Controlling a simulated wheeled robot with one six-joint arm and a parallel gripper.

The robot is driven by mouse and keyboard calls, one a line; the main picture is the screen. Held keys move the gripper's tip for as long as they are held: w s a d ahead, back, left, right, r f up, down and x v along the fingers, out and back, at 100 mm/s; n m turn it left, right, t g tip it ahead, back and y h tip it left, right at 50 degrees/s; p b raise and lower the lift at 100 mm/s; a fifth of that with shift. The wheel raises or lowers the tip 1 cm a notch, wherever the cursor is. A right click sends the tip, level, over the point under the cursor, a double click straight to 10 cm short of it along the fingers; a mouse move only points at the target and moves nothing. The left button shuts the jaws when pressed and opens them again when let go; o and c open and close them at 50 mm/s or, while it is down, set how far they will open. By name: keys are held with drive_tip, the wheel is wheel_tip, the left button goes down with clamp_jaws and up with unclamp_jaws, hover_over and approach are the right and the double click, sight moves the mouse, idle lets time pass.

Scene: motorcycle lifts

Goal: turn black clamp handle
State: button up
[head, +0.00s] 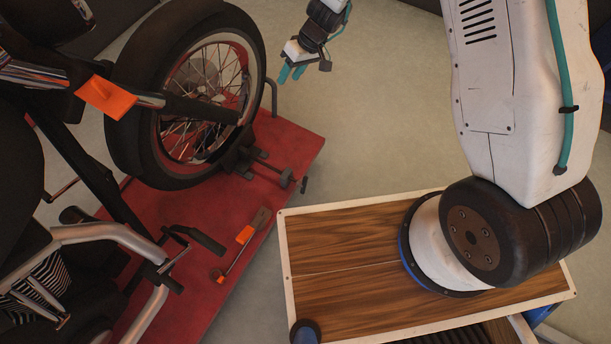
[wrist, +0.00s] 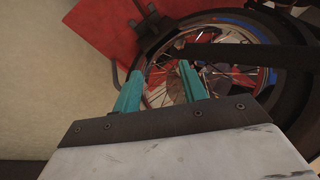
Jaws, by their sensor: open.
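The black clamp handle (head: 304,185) is a small dark bar at the end of a screw. The screw runs out from the black wheel clamp (head: 238,160) at the foot of the motorcycle wheel, on the red lift platform (head: 312,150). My gripper (head: 291,73) is in the air at the top, right of the wheel and well apart from the handle. In the wrist view my gripper (wrist: 161,70) shows two teal fingers, open and empty, in front of the spoked wheel. A dark clamp part (wrist: 152,28) shows there beyond the fingertips; I cannot make out the handle itself.
The motorcycle's wheel (head: 190,100) stands left of my gripper. A bent dark bar (head: 272,97) rises at the platform's edge. A tool with an orange part (head: 245,235) lies on the platform. Bare floor (head: 385,120) lies right of the platform.

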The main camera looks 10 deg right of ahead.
wheel_tip(320, 180, down, 18)
drive_tip(key=s+h, duration=0.1)
drive_tip(key=s, duration=0.2)
drive_tip(key=n+g+h, duration=0.1)
drive_tip(key=n+h, duration=0.1)
hover_over(305, 183)
drive_tip(key=w+d, duration=0.1)
drive_tip(key=w, duration=0.1)
drive_tip(key=d+x, duration=0.1)
drive_tip(key=x, duration=0.6)
drive_tip(key=w+d+x, duration=0.1)
drive_tip(key=d+x, duration=0.1)
drive_tip(key=x, duration=0.4)
drive_tip(key=w+d+f+x, duration=0.1)
drive_tip(key=x, duration=0.6)
drive_tip(key=shift+f, duration=0.4)
drive_tip(key=x, duration=0.7)
drive_tip(key=shift+s+d+f, duration=0.1)
drive_tip(key=shift+d+f, duration=0.05)
clamp_jaws()
drive_tip(key=shift+d, duration=0.15)
